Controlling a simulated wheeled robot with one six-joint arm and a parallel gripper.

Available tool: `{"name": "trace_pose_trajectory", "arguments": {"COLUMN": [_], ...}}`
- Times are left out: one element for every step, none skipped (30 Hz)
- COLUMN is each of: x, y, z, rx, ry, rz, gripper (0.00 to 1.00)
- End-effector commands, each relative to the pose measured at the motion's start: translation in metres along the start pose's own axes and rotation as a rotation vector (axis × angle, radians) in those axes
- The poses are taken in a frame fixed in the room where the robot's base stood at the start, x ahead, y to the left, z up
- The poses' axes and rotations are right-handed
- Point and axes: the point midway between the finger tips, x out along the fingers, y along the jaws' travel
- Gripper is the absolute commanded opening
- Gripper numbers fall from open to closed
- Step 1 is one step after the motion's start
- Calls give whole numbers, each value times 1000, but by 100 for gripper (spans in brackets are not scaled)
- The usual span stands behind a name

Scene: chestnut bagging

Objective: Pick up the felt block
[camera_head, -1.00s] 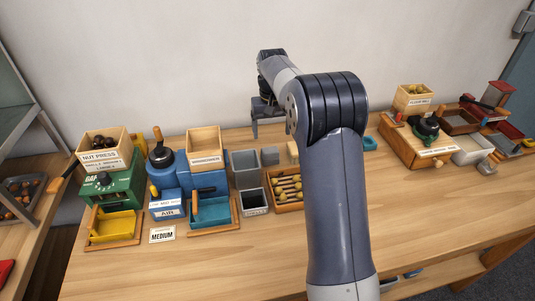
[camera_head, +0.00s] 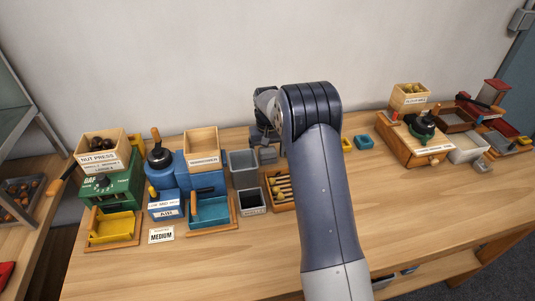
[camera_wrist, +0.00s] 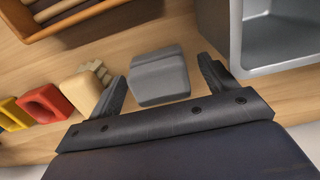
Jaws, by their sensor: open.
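The felt block appears as a grey block (camera_wrist: 158,76) in the wrist view, resting on the wooden table. My gripper (camera_wrist: 161,70) is open, with one dark finger on each side of the block. A gap shows between the block and each finger, so it is not gripped. In the head view the grey block (camera_head: 268,155) stands just right of a grey bin. My gripper (camera_head: 264,140) is right over it there, partly hidden behind my own arm.
The grey bin (camera_wrist: 240,50) stands close beside my right finger. A wooden tray (camera_wrist: 100,9) lies beyond the block. A cream-coloured piece with bristles (camera_wrist: 82,92), a red piece (camera_wrist: 45,102) and a yellow piece (camera_wrist: 12,113) line up at left.

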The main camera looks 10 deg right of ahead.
Motion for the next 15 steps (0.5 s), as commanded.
{"name": "trace_pose_trajectory", "arguments": {"x": [2,2,3,3,3,3,3,3,3,3,3,3,2,2,2], "y": [0,0,0,0,0,0,0,0,0,0,0,0,0,0,0], "z": [0,0,0,0,0,0,0,0,0,0,0,0,0,0,0], "rx": [0,0,0,0,0,0,0,0,0,0,0,0,0,0,0], "ry": [0,1,2,2,2,2,2,2,2,2,2,2,2,2,2], "rz": [0,0,0,0,0,0,0,0,0,0,0,0,0,0,0], "gripper": [80,80,80,80,80,80,80,79,76,73,71,68,65,63,60]}}
